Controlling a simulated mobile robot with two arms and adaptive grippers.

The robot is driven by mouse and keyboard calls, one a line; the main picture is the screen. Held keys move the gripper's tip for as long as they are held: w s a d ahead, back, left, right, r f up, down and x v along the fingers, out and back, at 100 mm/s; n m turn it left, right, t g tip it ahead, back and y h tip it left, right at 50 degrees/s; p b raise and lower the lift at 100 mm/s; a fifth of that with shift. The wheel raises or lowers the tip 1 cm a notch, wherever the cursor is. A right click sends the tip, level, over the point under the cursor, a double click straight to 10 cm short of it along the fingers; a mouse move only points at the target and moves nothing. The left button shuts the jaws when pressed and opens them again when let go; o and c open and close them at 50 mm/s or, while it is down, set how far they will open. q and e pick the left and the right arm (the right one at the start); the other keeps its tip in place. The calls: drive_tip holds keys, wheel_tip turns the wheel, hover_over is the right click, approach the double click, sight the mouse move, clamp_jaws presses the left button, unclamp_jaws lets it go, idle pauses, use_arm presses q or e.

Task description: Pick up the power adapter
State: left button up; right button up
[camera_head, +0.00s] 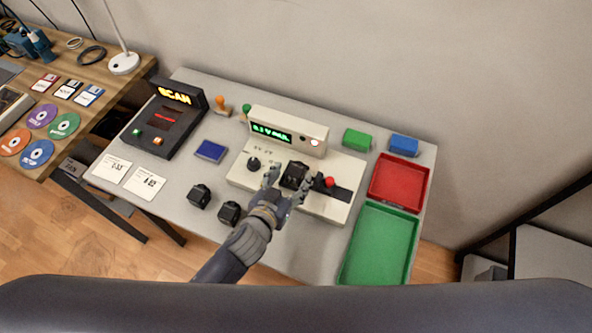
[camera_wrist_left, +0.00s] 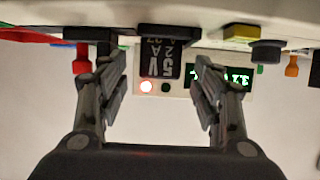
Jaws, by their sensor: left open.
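A black power adapter (camera_head: 294,173) sits on the cream tester (camera_head: 333,207). In the left wrist view, which is upside down, the adapter (camera_wrist_left: 161,62) shows a white "5V 2A" label. My left gripper (camera_head: 288,184) is open at the adapter, one finger on each side. In the left wrist view both fingers of the gripper (camera_wrist_left: 161,85) stand apart from the adapter with gaps. Two more black adapters stand on the table, one at the left (camera_head: 200,195) and one nearer my arm (camera_head: 230,212). My right gripper is not in view.
The tester has a green display (camera_head: 270,133), a black knob (camera_head: 254,163) and a red-topped lever (camera_head: 329,181). A red tray (camera_head: 399,183) and a green tray (camera_head: 379,245) are at right. A black scan box (camera_head: 180,120) and white cards (camera_head: 112,167) are at left.

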use_arm(q)
drive_tip(key=shift+x, duration=1.1)
drive_tip(key=shift+s, duration=0.1)
drive_tip(key=c, duration=1.2)
drive_tip(key=shift+c, duration=0.7)
drive_tip(key=shift+r, duration=0.15)
